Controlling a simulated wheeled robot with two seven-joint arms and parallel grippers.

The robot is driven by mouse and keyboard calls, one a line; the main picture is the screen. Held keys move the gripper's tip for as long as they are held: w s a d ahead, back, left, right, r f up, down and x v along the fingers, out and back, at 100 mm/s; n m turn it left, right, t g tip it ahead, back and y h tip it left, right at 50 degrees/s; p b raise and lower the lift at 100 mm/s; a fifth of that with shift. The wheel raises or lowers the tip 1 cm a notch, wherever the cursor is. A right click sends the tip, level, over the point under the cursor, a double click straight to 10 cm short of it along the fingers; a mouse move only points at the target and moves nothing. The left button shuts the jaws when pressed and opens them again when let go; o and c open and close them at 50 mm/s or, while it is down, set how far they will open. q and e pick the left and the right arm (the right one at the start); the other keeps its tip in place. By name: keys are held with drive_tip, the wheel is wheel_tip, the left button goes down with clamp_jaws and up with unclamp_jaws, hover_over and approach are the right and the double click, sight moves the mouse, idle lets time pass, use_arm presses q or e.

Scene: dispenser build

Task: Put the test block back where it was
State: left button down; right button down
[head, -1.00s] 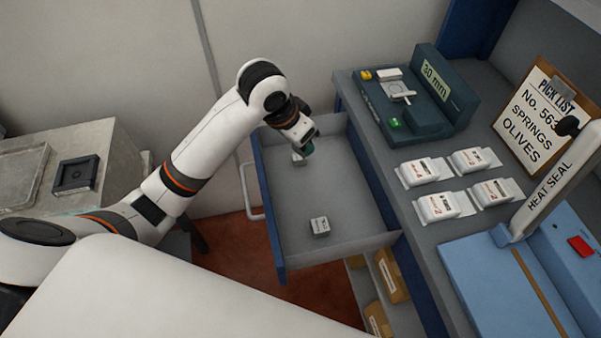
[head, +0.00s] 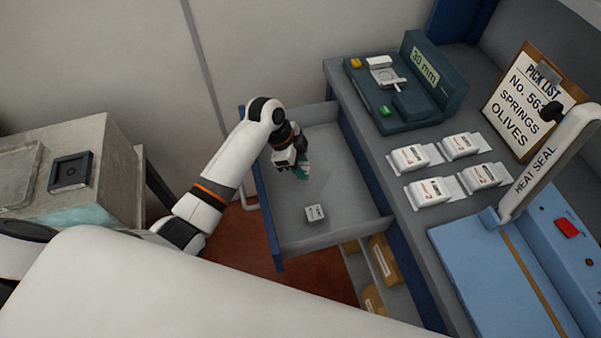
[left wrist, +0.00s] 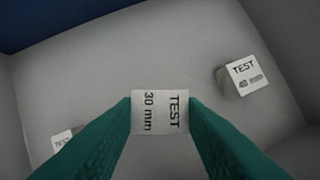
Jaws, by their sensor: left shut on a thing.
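My left gripper (head: 302,174) reaches down into the open grey drawer (head: 352,222). In the left wrist view its green fingers are shut on a white test block (left wrist: 160,112) marked "TEST 30 mm". In the head view the held block is hidden, and I cannot tell whether it touches the drawer floor. A second white block (head: 315,213) lies on the drawer floor nearer the front. The left wrist view shows a block marked "TEST 40" (left wrist: 245,76) at the right and another marked "TEST" (left wrist: 63,140) at the lower left. My right gripper is out of view.
The drawer walls surround the gripper. On the grey bench stand a dark gauge reading "30 mm" (head: 432,70), several white packets (head: 428,190), a pick list clipboard (head: 530,100) and a blue heat sealer (head: 480,265). A metal cabinet (head: 95,145) stands at the left.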

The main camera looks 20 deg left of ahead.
use_arm(q)
wheel_tip(320, 180, down, 4)
drive_tip(key=shift+f, duration=0.15)
idle(0.3)
drive_tip(key=shift+f, duration=0.2)
drive_tip(key=c, duration=0.9)
unclamp_jaws()
drive_tip(key=shift+r, duration=0.25)
drive_tip(key=v, duration=1.2)
drive_tip(key=shift+d, duration=0.1)
